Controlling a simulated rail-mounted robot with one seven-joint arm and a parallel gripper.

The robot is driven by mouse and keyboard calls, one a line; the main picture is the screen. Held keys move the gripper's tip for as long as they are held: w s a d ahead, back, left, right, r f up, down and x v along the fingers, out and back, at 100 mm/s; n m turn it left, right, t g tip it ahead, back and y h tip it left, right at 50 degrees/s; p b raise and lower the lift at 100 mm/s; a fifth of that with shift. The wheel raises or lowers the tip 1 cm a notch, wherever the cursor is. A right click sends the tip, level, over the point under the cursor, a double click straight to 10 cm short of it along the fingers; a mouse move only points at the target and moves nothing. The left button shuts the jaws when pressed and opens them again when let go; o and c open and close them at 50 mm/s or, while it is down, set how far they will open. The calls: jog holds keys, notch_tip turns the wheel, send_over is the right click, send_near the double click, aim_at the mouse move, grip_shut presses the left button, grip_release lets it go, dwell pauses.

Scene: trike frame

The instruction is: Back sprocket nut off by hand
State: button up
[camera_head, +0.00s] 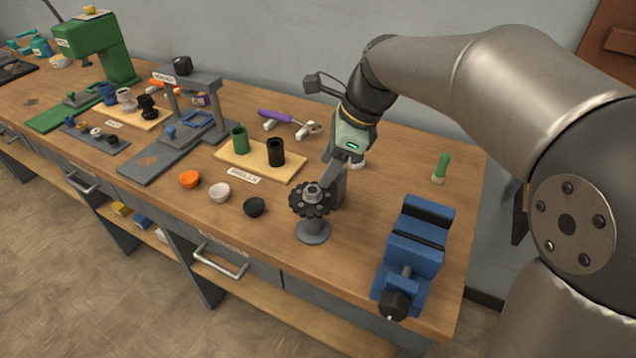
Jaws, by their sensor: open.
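The sprocket (306,201) is a dark toothed disc on a grey round-based stand near the bench's front edge. A grey hex nut (313,190) sits on its upper middle. My gripper (334,187) is just behind and to the right of the sprocket, pointing down, with its jaws open. One finger reaches close to the nut. I cannot tell whether it touches the nut. The far finger is partly hidden, and nothing shows held between the fingers.
A blue vise (414,255) stands right of the sprocket. A board labelled "SHELLS" (230,165) holds green and black cylinders.

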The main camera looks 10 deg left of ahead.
aim_at(314, 190)
jog(key=x, duration=0.6)
jog(key=c, duration=1)
